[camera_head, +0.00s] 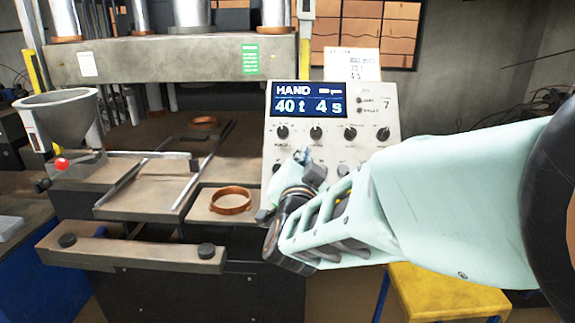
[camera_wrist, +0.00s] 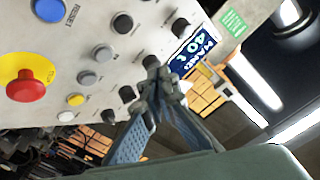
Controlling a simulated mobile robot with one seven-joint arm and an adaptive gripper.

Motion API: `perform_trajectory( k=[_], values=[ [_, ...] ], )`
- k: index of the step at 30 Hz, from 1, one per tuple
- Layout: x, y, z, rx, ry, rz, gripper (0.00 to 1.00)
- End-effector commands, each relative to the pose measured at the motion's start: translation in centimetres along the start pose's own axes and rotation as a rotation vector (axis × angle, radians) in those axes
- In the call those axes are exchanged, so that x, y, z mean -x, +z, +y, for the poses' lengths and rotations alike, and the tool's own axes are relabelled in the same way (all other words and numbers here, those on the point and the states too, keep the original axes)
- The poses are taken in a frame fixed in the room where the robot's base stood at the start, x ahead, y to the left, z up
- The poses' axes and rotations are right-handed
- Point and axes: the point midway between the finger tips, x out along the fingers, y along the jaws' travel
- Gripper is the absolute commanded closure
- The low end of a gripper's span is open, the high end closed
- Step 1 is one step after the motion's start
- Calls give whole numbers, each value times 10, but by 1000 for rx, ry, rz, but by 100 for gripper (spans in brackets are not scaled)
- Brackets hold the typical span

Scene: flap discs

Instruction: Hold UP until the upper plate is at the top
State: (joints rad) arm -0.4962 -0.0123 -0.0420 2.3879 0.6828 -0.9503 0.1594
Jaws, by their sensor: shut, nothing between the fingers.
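The pale control panel (camera_head: 385,125) stands right of the press, with a display (camera_head: 307,99) reading "HAND", "40 t" and "4 s". My gripper (camera_head: 302,157) is at the panel's lower half, its fingers shut and empty. In the wrist view my gripper's tips (camera_wrist: 160,80) are together, right at a dark control (camera_wrist: 151,62) on the panel. I cannot tell if they touch or press it, and no UP label is legible. A heavy grey crossbeam (camera_head: 170,62), seemingly the upper plate, is high above the bed with a wide gap below.
The wrist view shows a red stop button (camera_wrist: 26,85) on yellow, a blue RESET button (camera_wrist: 50,9) and a yellow button (camera_wrist: 76,100). A copper ring (camera_head: 231,199) lies on the press front. A funnel (camera_head: 64,117) stands left, a yellow stool (camera_head: 445,290) lower right.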

Motion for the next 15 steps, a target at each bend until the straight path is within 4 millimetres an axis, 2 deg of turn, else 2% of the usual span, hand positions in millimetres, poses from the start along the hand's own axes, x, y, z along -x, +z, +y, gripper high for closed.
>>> perform_trajectory(
  k=[3,6,9,15],
  values=[
    [14,18,-29,-52,-78,-6,100],
    [23,26,-44,-82,-119,-9,100],
    [28,29,-53,-99,-142,-11,100],
    [29,30,-55,-105,-148,-11,100]
  ],
)
